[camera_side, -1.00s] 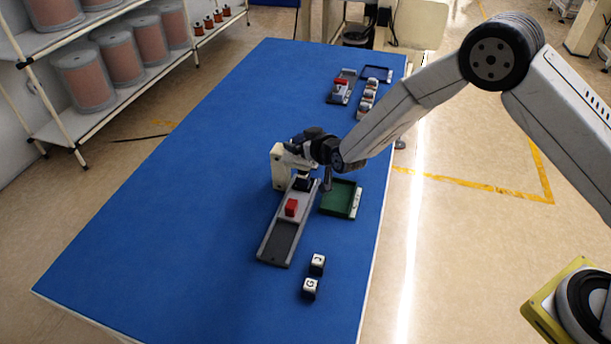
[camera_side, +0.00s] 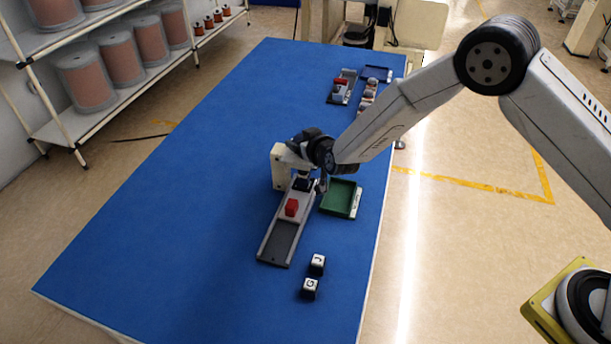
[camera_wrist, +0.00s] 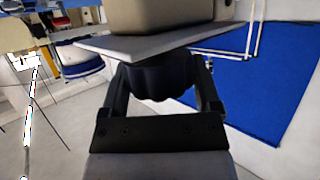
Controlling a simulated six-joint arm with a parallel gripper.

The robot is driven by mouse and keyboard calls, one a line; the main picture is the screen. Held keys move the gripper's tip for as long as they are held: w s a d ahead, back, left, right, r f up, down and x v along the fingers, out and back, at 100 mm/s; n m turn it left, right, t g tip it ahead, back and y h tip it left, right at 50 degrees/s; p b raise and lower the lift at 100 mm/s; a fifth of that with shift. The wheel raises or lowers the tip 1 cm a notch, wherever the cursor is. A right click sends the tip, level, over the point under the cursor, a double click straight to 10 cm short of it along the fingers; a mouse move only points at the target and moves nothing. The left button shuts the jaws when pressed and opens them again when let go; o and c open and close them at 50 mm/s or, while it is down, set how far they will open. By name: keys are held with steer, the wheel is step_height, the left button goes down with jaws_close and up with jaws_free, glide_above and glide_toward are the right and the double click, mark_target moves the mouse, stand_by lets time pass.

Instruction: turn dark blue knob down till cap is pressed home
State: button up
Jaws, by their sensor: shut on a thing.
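The dark blue knob (camera_wrist: 158,80) shows as a scalloped, nearly black grip in the wrist view, between the two fingers of my gripper (camera_wrist: 160,88). The gripper is shut on it. In the side view my wrist and gripper cover the knob at the top of the beige press (camera_side: 279,167). Below the press, a black piece (camera_side: 302,184) sits at the upper end of a grey track (camera_side: 266,245). I cannot tell how far down the cap is.
A green tray (camera_side: 341,197) lies right of the track. Another track (camera_side: 342,88) and a row of cubes (camera_side: 367,95) stand at the back. The left of the blue table (camera_side: 170,200) is clear.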

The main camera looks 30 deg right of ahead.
steer(key=shift+m+h, duration=0.3)
steer(key=shift+h, duration=0.1)
steer(key=shift+a+m+g+h, duration=0.1)
steer(key=shift+m+g+h, duration=0.55)
steer(key=shift+m+h, duration=1)
steer(key=shift+m+g+h, duration=0.65)
steer(key=shift+m+h, duration=0.9)
steer(key=shift+h, duration=0.2)
steer(key=shift+m+g+h, duration=1.7)
steer(key=shift+m+h, duration=0.1)
steer(key=shift+m, duration=0.3)
steer(key=shift+m+g+h, duration=0.7)
steer(key=shift+m+g, duration=0.4)
steer(key=o, duration=1.1)
steer(key=shift+v, duration=3.8)
steer(key=shift+r, duration=0.15)
